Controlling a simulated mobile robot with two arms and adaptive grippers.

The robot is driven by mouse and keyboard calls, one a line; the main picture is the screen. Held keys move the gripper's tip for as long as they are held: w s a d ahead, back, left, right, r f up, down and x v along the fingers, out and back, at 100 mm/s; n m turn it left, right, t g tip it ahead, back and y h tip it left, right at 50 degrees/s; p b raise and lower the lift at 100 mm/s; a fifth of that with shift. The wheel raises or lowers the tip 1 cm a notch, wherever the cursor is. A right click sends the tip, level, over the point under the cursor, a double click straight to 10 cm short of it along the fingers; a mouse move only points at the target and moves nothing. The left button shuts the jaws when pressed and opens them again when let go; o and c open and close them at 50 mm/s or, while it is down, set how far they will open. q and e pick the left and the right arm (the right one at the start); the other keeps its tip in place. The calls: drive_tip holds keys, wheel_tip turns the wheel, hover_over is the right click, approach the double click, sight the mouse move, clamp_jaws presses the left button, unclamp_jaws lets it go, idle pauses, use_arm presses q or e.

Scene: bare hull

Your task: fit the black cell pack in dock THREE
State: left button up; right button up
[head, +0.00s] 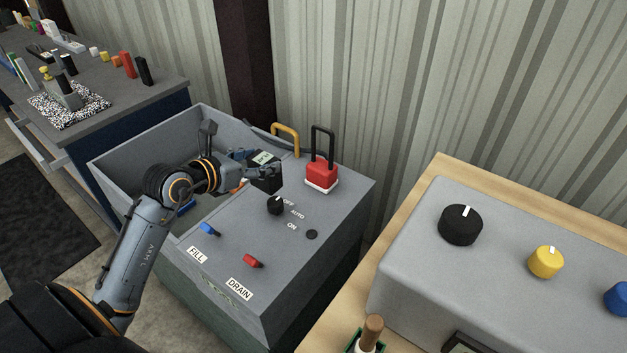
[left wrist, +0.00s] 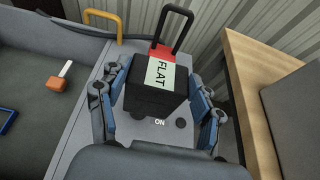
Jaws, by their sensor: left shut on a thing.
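The black cell pack (left wrist: 150,103) is between the two fingers of my left gripper (left wrist: 158,108), which is shut on it. A pale label reading FLAT (left wrist: 158,72) is on its face. In the head view the pack (head: 266,183) shows partly behind my left gripper (head: 262,172), over the grey sink unit near its black knob. Whether the pack clears the surface under it I cannot tell. I see no dock marked THREE. My right gripper is in neither view.
The grey unit (head: 305,258) carries a black knob (head: 276,205), blue and red levers, a red block with a black handle (head: 321,172), and an open basin (head: 140,150). A wooden bench with a grey knob box (head: 500,290) stands right. A cluttered counter (head: 100,90) is at back left.

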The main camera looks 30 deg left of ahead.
use_arm(q)
drive_tip(key=w+f, duration=0.4)
drive_tip(key=w+d+f+p, duration=0.1)
drive_tip(key=w+f, duration=0.3)
drive_tip(key=w, duration=0.1)
drive_tip(key=w+f+p, duration=0.1)
drive_tip(key=w+f, duration=0.3)
drive_tip(key=shift+w+d, duration=0.2)
drive_tip(key=shift+w, duration=0.1)
drive_tip(key=shift+f, duration=0.3)
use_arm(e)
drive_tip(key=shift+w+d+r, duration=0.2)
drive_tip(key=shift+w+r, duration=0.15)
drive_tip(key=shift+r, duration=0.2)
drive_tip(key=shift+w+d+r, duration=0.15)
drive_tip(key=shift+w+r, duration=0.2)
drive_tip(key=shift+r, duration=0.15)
use_arm(q)
drive_tip(key=shift+f, duration=0.15)
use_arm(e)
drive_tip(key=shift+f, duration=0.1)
use_arm(q)
drive_tip(key=o, duration=1.5)
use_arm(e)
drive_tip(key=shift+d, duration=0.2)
